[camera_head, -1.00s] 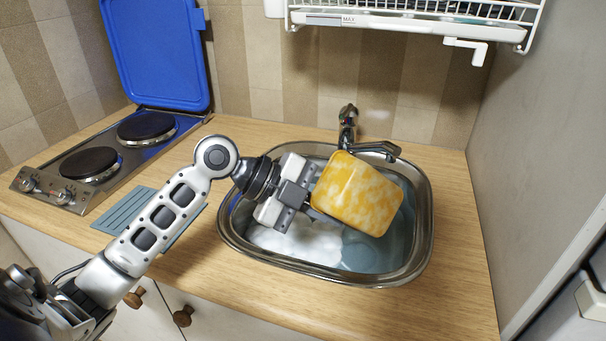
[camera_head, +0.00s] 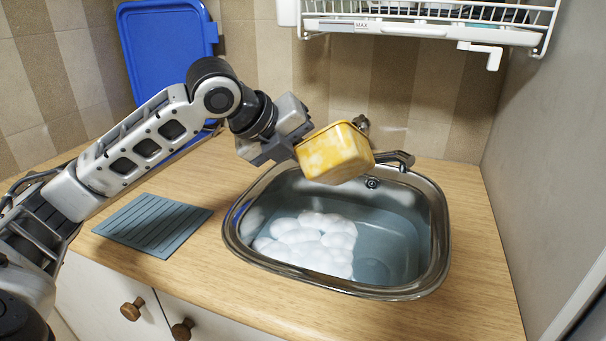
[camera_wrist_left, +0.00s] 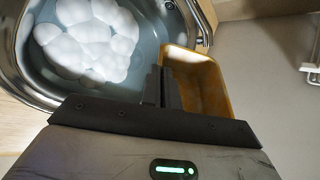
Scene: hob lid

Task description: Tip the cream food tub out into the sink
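The tub (camera_head: 335,155), mottled yellow and cream, is held above the back left of the sink (camera_head: 437,265). Its rim is near the top and it is slightly tilted. My left gripper (camera_head: 290,150) is shut on the tub's left side. In the left wrist view the fingers (camera_wrist_left: 162,88) pinch the tub wall, and the tub's open inside (camera_wrist_left: 198,82) shows no visible contents, though part of it is hidden. White rounded lumps (camera_head: 310,243) lie in the left part of the sink, in bluish water. They also show in the left wrist view (camera_wrist_left: 88,38). My right gripper is out of view.
The tap (camera_head: 398,158) stands at the sink's back edge, close to the tub. A white dish rack (camera_head: 430,30) hangs above. A ribbed blue-grey mat (camera_head: 153,224) lies left of the sink. A raised blue lid (camera_head: 166,60) stands at the back left. The front counter is clear.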

